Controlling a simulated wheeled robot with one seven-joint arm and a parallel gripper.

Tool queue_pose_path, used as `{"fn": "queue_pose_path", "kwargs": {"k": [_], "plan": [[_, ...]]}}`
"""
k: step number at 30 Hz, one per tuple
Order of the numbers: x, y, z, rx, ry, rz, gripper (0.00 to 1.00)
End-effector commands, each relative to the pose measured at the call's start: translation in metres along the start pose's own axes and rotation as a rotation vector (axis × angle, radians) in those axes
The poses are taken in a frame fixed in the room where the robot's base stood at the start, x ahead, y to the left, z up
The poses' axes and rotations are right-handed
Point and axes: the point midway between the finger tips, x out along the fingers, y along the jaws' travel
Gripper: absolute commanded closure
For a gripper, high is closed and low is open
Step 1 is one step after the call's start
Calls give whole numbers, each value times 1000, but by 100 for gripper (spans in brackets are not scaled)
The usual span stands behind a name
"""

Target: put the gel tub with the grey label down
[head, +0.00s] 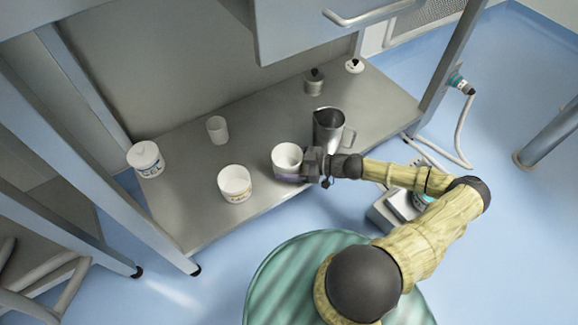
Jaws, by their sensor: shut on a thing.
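My gripper (304,165) is shut on a white open-topped tub (286,155) from its right side. A dull purplish-grey patch of label shows low on the tub's side; the gripper hides part of it. The tub is upright at the front part of the grey metal shelf (195,220), just left of and in front of a steel jug. I cannot tell whether its base touches the shelf or hangs slightly above it.
The steel jug (329,132) stands close behind.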

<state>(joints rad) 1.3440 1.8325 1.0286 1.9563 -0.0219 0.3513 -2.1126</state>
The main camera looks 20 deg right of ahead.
Motion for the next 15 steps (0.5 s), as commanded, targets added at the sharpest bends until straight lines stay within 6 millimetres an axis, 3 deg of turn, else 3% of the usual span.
{"fn": "queue_pose_path", "kwargs": {"k": [11,12,15], "plan": [[0,1,6,1,0,4,44],[-1,1,5,0,0,4,13],[0,1,5,0,0,3,0]]}}
